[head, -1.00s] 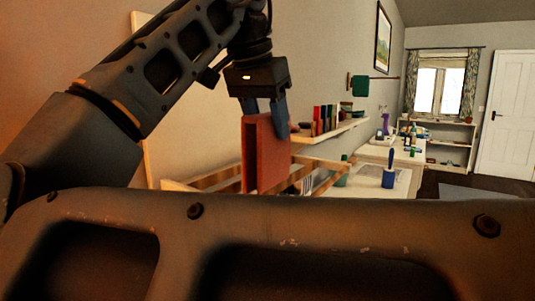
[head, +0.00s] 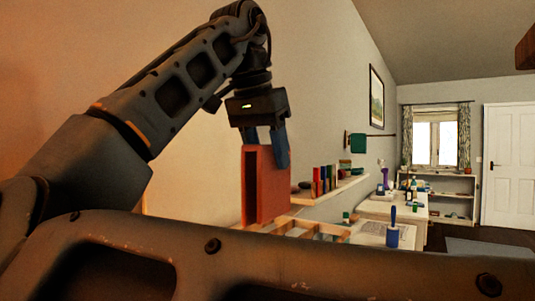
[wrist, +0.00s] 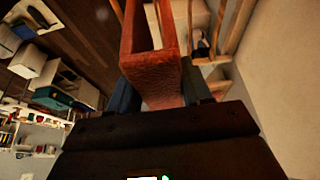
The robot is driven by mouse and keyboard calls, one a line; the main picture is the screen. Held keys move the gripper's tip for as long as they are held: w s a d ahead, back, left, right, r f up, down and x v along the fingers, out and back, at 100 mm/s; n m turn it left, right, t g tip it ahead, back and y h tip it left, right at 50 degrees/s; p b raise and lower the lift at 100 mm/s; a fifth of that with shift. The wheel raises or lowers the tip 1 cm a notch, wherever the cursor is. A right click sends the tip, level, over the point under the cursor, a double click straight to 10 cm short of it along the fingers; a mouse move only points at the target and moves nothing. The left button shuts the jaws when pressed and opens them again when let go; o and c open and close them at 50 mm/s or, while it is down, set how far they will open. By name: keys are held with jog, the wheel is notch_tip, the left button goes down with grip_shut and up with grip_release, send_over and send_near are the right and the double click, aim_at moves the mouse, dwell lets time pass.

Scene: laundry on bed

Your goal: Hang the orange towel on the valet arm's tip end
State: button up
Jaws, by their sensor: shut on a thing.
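The orange towel (head: 266,185), reddish in this light, hangs folded over with its two layers apart. My gripper (head: 266,148) is shut on its upper edge and holds it up in the air, beside the left wall. In the wrist view the towel (wrist: 150,55) extends away from between the two blue fingers (wrist: 160,92). A thin rod (head: 382,135) stands out from the wall farther back, with a green cloth (head: 358,143) near its left end. Its right end looks bare. I cannot tell for sure that this rod is the valet arm.
A wooden rack (head: 300,228) stands below and behind the towel. A wall shelf (head: 335,189) holds several books. A brown wooden piece (head: 527,50) juts in at the top right. The middle air is free.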

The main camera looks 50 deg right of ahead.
notch_tip(320, 180, up, 9)
jog(key=p, duration=0.7)
notch_tip(320, 180, up, 5)
jog(key=shift+r+p, duration=0.1)
jog(key=shift+p, duration=0.35)
jog(key=shift+a, duration=0.15)
